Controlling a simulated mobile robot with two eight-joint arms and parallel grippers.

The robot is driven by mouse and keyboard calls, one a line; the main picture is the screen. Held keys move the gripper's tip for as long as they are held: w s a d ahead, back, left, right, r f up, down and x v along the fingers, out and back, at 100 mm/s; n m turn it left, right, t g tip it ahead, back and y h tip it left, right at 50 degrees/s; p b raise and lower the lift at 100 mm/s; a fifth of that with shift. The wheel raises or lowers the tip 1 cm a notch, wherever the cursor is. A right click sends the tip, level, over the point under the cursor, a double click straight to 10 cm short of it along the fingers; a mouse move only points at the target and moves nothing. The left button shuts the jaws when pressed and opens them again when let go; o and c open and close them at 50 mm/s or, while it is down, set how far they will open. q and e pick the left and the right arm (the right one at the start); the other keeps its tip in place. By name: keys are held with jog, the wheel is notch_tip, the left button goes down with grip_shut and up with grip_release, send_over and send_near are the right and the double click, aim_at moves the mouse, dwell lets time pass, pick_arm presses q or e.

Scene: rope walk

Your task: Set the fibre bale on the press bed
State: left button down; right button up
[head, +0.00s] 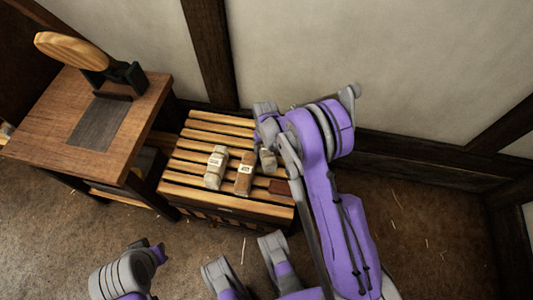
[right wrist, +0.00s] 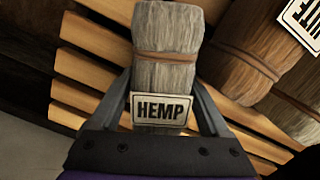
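A grey fibre bale with a HEMP label (right wrist: 165,75) fills the middle of the right wrist view. My right gripper (right wrist: 165,85) has one finger on each side of it, and both fingers appear to touch its sides. In the head view the bale (head: 268,161) shows at the right part of the slatted stand, partly hidden by my right arm. I cannot tell if it rests on the slats. A dark square plate (head: 100,122), seemingly the press bed, lies bare on the wooden table at left. I cannot make out my left gripper.
A round wooden part on a dark bracket (head: 125,76) rises behind the plate. A wall stands behind.

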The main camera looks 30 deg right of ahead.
grip_shut()
dwell(0.3)
